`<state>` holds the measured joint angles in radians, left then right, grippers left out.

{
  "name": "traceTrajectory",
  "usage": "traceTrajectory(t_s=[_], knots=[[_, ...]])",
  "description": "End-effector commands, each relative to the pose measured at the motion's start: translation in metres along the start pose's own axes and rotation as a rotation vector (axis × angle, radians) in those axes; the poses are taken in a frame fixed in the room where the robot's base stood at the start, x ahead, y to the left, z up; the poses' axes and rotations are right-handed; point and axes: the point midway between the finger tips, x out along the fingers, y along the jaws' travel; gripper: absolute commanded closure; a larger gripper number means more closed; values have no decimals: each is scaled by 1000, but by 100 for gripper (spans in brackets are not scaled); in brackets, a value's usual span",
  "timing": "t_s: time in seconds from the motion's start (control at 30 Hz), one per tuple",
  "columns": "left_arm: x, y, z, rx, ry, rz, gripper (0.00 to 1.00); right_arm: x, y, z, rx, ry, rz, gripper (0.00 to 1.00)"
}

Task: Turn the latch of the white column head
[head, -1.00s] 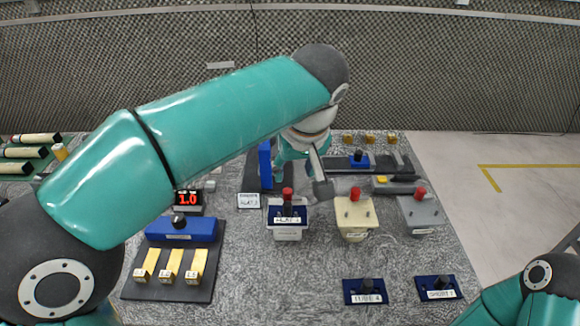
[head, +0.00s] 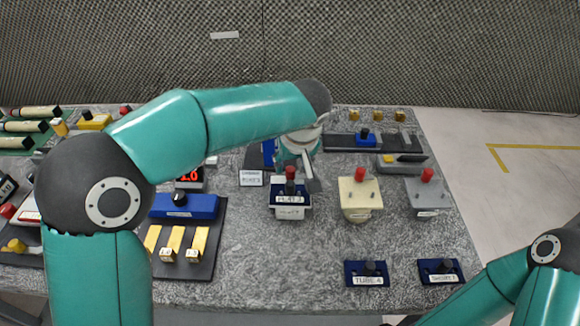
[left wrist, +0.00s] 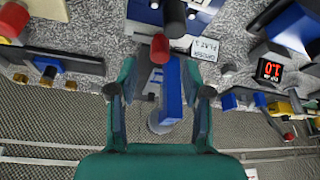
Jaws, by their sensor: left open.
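The white column head (head: 291,212) stands mid-table in the head view, with a labelled dark blue plate (head: 280,190) on top. A red-capped upright knob (head: 290,173) rises from it; I take this as its latch. In the left wrist view the red cap (left wrist: 160,47) shows just beyond my fingers. My left gripper (head: 308,172) is right behind and beside the knob, partly hidden by my arm. In the left wrist view the left gripper (left wrist: 161,78) is open, its fingers apart; contact with the knob cannot be told. My right gripper is out of view.
A cream head (head: 358,195) and a grey head (head: 427,194), both red-knobbed, stand to the right. A blue upright block (left wrist: 171,88) shows between my fingers. Two labelled blue blocks (head: 366,273) (head: 440,271) lie in front. A blue rack with yellow pieces (head: 183,207) is left.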

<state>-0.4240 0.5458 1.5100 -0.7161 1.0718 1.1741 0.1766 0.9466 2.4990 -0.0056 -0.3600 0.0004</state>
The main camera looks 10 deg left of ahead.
Motion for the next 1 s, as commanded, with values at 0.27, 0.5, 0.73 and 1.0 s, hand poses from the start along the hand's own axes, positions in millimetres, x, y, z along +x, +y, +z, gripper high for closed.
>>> traceTrajectory(t_s=[0.27,0.5,0.73,1.0], knots=[[36,0,0,0,-1,-1,51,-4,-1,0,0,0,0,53],[42,0,0,-1,0,1,51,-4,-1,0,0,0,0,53],[42,0,0,0,0,1,64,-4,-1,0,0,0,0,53],[42,0,0,0,0,1,100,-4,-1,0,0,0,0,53]])
